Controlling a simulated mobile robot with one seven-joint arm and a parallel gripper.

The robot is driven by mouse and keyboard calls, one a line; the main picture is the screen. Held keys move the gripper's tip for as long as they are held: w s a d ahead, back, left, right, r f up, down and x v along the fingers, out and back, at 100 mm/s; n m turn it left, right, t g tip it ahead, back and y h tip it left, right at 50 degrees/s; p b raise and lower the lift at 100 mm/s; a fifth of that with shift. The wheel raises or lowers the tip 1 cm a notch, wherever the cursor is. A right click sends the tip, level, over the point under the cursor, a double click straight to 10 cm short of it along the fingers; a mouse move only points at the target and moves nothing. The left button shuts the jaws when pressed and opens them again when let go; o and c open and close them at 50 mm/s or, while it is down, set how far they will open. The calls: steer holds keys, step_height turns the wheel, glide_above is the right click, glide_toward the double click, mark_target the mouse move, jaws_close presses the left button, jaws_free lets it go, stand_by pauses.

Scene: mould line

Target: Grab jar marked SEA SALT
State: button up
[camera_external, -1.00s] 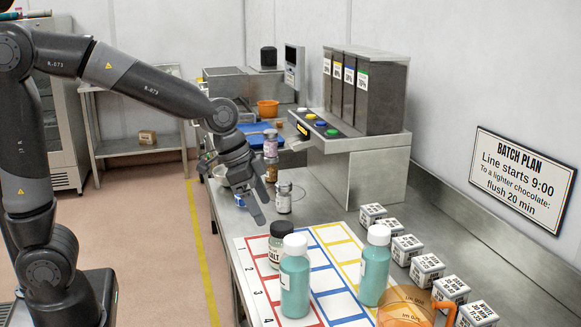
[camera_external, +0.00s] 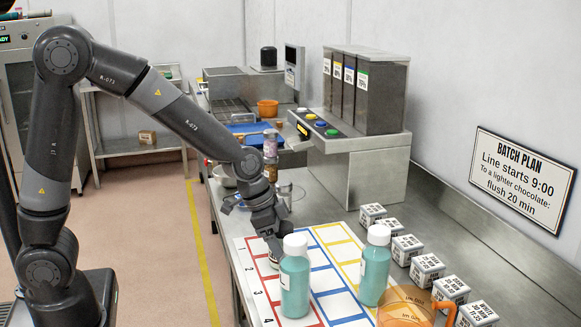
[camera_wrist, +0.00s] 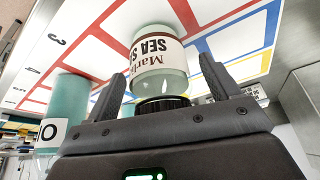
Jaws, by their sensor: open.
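The jar marked SEA S…, the rest of its label cut off, shows in the wrist view (camera_wrist: 158,72) as pale glass with a cream label and a black lid. It stands on the numbered colour-grid mat (camera_external: 330,238). In the external view it is mostly hidden behind my arm and a bottle. My gripper (camera_external: 270,238) reaches down over it. In the wrist view my open gripper (camera_wrist: 162,70) has one finger on each side of the jar, with the lid toward the palm. I cannot tell whether either finger touches it.
A turquoise bottle with a white cap (camera_external: 295,285) stands close in front of the jar; another turquoise bottle (camera_external: 375,272) stands to the right. White labelled cubes (camera_external: 407,248) line the right side. An orange-handled jug (camera_external: 408,305) is at the front.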

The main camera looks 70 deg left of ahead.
steer(key=shift+w+f, duration=0.15)
steer(key=shift+f, duration=0.1)
steer(key=shift+c, duration=0.2)
steer(key=c, duration=1.2)
